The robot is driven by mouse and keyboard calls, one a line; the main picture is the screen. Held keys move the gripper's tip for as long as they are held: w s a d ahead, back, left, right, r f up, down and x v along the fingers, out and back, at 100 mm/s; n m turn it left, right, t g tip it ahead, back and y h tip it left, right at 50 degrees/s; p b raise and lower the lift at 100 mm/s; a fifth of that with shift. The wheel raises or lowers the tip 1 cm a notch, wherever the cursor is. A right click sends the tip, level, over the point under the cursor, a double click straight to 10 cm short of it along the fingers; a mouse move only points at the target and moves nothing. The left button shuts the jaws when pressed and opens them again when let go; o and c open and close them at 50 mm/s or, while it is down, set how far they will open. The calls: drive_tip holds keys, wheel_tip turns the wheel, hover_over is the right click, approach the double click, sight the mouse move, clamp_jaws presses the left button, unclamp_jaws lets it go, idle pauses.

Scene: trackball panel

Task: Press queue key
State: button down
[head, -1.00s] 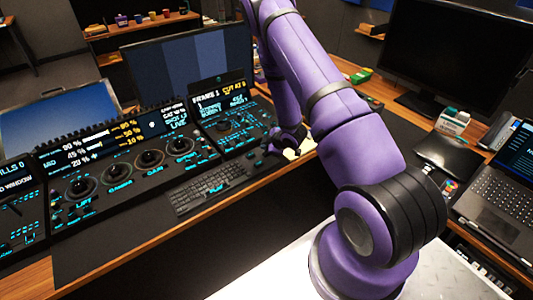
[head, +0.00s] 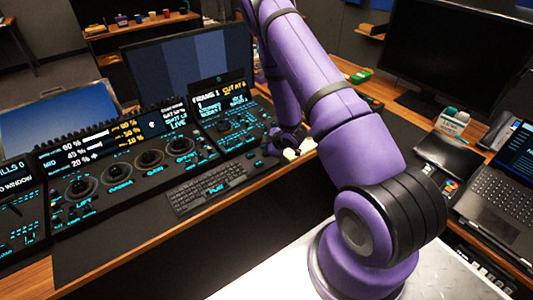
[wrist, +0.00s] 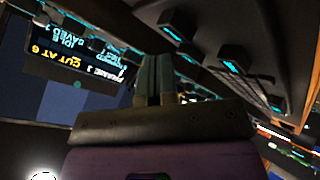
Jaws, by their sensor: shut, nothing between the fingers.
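The trackball panel (head: 232,133) is the right-hand black section of the console, with lit cyan labels and a small screen (head: 222,94) behind it. I cannot read which key is the queue key. My gripper (head: 271,148) is low at the right edge of this panel, partly hidden by my own wrist. In the wrist view my gripper (wrist: 154,75) is shut and empty, its fingers together. Black keys (wrist: 178,30) with cyan marks stand close to the right of the fingers. The small screen (wrist: 80,55) appears upside down there and reads "CUT AT 6". Fingertip contact cannot be told.
A keyboard (head: 207,188) lies in front of the panel. Round dials (head: 115,168) fill the console to the left. A large monitor (head: 190,65) stands behind. A laptop (head: 500,195) and a tablet (head: 447,155) lie to the right.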

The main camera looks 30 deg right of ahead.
drive_tip(key=shift+f, duration=0.2)
drive_tip(key=shift+f, duration=0.2)
drive_tip(key=shift+f, duration=0.5)
idle(1.0)
drive_tip(key=shift+r, duration=0.95)
drive_tip(key=shift+r, duration=2.45)
